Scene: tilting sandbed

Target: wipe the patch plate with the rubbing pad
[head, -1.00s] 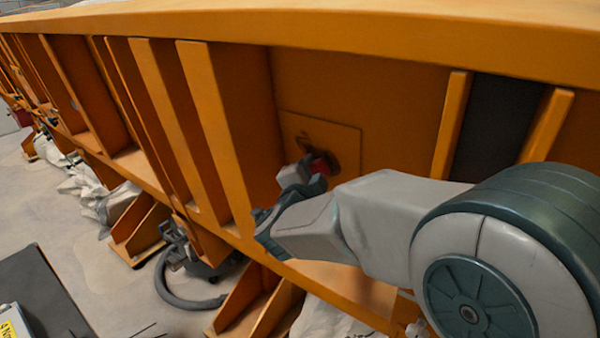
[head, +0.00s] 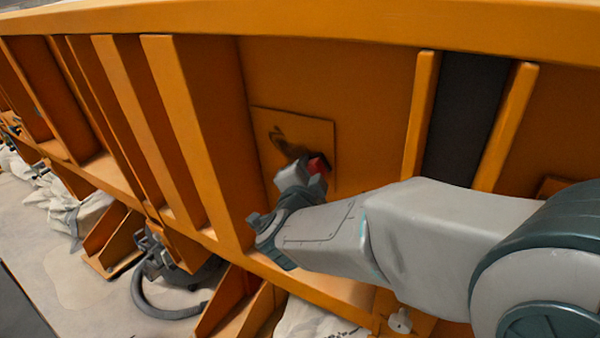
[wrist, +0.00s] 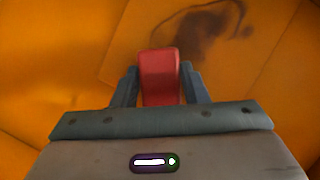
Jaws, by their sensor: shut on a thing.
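The patch plate (head: 318,129) is a square orange plate on the orange wall of the sandbed. It bears dark smudges, which also show on the plate in the wrist view (wrist: 137,30). My gripper (head: 306,172) is in front of the plate's lower part. In the wrist view my gripper (wrist: 160,88) is shut on the red rubbing pad (wrist: 160,70), with one finger on each side. The pad (head: 319,165) also shows in the head view, partly hidden by the gripper. I cannot tell whether the pad touches the plate.
Upright orange ribs (head: 180,120) stand left of the plate. A dark strip (head: 466,115) between two ribs is to the right. An orange ledge (head: 345,295) runs below. A dark curved hose (head: 165,305) and pale sacks (head: 75,210) lie on the floor.

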